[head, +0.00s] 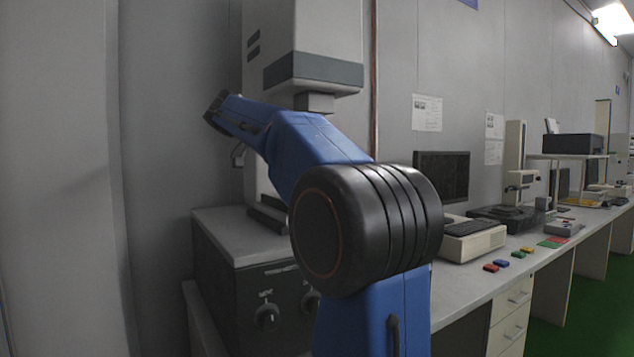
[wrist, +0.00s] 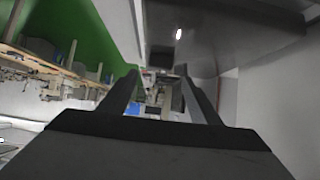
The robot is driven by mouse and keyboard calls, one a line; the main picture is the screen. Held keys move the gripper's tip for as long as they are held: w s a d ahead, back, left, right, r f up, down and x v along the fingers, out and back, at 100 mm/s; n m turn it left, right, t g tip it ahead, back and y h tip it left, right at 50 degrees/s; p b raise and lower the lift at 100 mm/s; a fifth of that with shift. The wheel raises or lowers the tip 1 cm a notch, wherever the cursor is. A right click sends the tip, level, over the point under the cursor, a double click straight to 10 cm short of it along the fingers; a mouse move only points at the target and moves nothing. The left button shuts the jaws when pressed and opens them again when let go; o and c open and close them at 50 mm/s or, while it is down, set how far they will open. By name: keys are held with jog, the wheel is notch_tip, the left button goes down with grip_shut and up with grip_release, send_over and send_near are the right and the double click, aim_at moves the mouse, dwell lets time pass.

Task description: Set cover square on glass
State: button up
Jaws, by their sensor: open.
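My gripper (wrist: 157,72) shows in the wrist view with its two dark fingers apart and nothing visible held between them. In the head view my blue arm fills the middle, and I cannot make out the fingers there. I cannot identify a cover square or a glass in either view. My arm hides part of the bench machine, so they may be out of sight.
A tall grey machine (head: 325,30) stands behind my arm, above a dark base with knobs (head: 267,316). The long bench (head: 455,298) runs right, with a monitor (head: 442,172), a keyboard unit (head: 478,241) and several small coloured blocks (head: 491,267). Green floor (head: 568,310) is clear.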

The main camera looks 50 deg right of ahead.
jog(key=v, duration=0.6)
jog(key=shift+d, duration=0.1)
dwell(0.4)
